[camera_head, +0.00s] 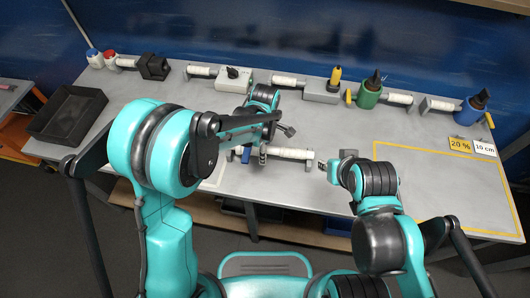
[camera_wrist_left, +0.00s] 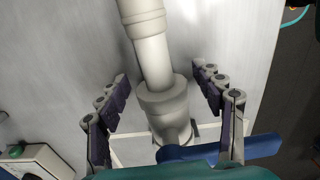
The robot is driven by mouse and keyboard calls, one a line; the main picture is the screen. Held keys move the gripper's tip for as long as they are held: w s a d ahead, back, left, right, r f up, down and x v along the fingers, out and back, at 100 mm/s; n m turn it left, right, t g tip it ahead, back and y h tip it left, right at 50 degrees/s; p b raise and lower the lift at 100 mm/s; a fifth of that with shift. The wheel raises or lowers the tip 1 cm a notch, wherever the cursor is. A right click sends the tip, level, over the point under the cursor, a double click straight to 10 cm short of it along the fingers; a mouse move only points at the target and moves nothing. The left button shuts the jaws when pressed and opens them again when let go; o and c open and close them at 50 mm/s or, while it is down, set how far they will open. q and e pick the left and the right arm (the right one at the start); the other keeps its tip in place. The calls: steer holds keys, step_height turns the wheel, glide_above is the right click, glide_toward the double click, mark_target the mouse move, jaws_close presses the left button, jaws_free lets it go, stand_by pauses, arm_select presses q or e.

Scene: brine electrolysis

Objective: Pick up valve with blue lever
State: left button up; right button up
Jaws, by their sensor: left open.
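The valve is a white pipe piece (camera_head: 290,153) lying on the grey table with a blue lever (camera_head: 246,155) at its left end. In the left wrist view the white valve body (camera_wrist_left: 162,103) runs between my fingers, and the blue lever (camera_wrist_left: 262,147) sticks out to the right. My left gripper (camera_wrist_left: 162,88) is open, one finger on each side of the valve, with gaps between. In the head view my left gripper (camera_head: 263,150) is over the valve's left end and partly hides it. My right gripper (camera_head: 334,164) is off the valve's right end; its opening is unclear.
A black tray (camera_head: 48,128) stands at the table's left. Along the back are several pipe pieces, a grey box (camera_head: 322,94), a green valve part (camera_head: 369,94) and a blue one (camera_head: 467,112). A yellow-outlined area (camera_head: 440,185) at the right is empty.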

arm_select(q)
steer(key=shift+f, duration=0.15)
jaws_close()
